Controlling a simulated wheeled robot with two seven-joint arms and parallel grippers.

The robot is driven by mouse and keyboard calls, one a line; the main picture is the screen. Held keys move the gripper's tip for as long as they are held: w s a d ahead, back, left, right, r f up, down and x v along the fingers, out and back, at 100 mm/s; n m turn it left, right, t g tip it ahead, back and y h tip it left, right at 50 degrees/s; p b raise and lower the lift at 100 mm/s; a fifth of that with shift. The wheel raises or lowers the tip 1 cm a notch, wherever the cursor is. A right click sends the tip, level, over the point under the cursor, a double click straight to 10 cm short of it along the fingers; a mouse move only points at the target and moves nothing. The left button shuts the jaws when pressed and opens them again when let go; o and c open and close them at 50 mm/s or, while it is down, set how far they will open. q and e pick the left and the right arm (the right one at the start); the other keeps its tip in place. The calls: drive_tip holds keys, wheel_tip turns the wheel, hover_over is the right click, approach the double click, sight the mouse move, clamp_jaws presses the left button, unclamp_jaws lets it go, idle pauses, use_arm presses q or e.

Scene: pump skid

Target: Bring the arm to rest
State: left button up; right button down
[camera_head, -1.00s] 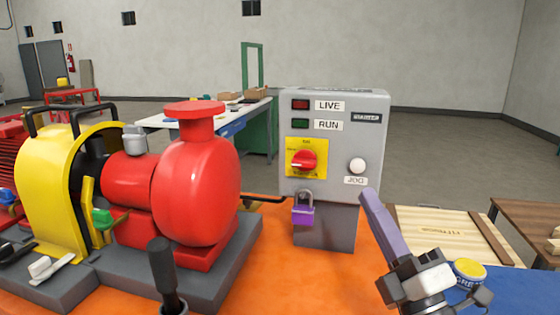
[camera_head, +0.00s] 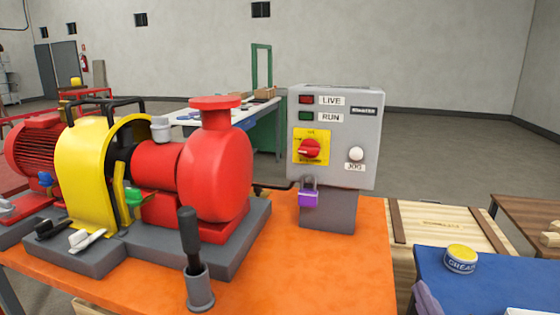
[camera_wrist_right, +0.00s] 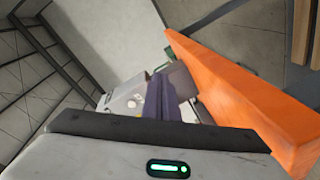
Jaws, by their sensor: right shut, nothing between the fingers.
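My right gripper (camera_head: 428,298) shows only as a lavender finger part at the bottom edge of the head view, in front of the blue surface. In the right wrist view its purple fingers (camera_wrist_right: 160,100) are together with nothing between them. The grey control box (camera_head: 333,140) stands on the orange bench, behind and left of the gripper and apart from it. A purple padlock (camera_head: 309,195) hangs at the box's lower left. My left gripper is not in view.
The red pump (camera_head: 205,165) and yellow guard (camera_head: 88,180) stand on the orange bench (camera_head: 330,270). A black-handled lever (camera_head: 190,240) rises in front. A grease tin (camera_head: 461,258) sits on the blue surface (camera_head: 500,285). A wooden crate (camera_head: 445,225) lies behind it.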

drive_tip(key=s+f+m+g, duration=0.4)
drive_tip(key=s+f+g, duration=0.3)
drive_tip(key=s+f, duration=0.55)
drive_tip(key=s+a+f+m+g+y, duration=0.35)
drive_tip(key=s+f+g, duration=0.35)
drive_tip(key=s, duration=0.6)
drive_tip(key=w+a+f+t, duration=0.2)
drive_tip(key=a+f, duration=0.1)
drive_tip(key=f, duration=0.3)
drive_tip(key=w+a+f+n+t+y, duration=0.1)
drive_tip(key=w+a+f+t, duration=0.1)
drive_tip(key=f, duration=0.4)
drive_tip(key=shift+w+a+t, duration=0.2)
drive_tip(key=shift+a+t, duration=0.6)
drive_tip(key=shift+a, duration=0.05)
drive_tip(key=shift+s+d+y, duration=0.1)
drive_tip(key=shift+d+y, duration=0.05)
drive_tip(key=shift+y, duration=0.1)
